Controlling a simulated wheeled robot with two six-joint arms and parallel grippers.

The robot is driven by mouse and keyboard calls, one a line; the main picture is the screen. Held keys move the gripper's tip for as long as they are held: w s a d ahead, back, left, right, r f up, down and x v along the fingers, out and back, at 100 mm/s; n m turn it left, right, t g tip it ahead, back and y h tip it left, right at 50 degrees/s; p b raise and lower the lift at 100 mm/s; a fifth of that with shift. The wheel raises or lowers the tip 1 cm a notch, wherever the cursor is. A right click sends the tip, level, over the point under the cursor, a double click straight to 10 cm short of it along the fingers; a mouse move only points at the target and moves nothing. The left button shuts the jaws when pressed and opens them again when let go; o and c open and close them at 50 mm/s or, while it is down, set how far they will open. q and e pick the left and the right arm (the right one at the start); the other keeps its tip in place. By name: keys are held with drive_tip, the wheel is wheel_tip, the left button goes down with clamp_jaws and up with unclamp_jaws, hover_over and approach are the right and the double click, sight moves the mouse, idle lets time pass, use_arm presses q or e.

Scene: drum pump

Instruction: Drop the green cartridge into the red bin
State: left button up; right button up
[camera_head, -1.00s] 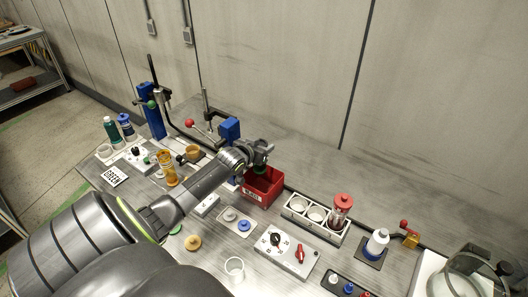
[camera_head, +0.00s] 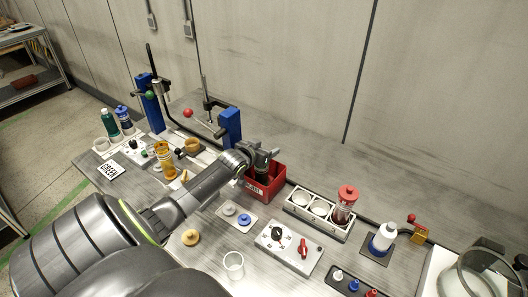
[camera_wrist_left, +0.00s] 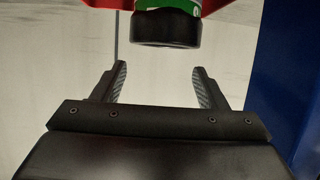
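My left gripper (camera_head: 266,160) is over the red bin (camera_head: 268,190) in the head view. In the left wrist view its two fingers (camera_wrist_left: 161,80) are spread apart with nothing between them. The green cartridge (camera_wrist_left: 166,5) shows past the fingertips at the top of that view, its black end (camera_wrist_left: 167,28) facing me, apart from the fingers. Red bin walls (camera_wrist_left: 96,3) show on both sides of it. In the head view the gripper covers much of the bin's opening, and how deep the cartridge sits cannot be told. My right gripper is not in view.
A blue post (camera_head: 230,126) stands close behind the bin. A holder with white cups (camera_head: 300,198) and a red-capped cylinder (camera_head: 345,203) are to its right. A switch panel (camera_head: 289,248) and a small tray with round caps (camera_head: 236,216) lie in front. Bottles (camera_head: 109,124) stand far left.

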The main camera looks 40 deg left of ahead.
use_arm(q)
drive_tip(key=shift+s, duration=0.15)
drive_tip(key=shift+s, duration=0.15)
drive_tip(key=v, duration=1.7)
drive_tip(key=shift+r+b, duration=0.15)
drive_tip(key=shift+b, duration=0.3)
drive_tip(key=shift+d, duration=0.1)
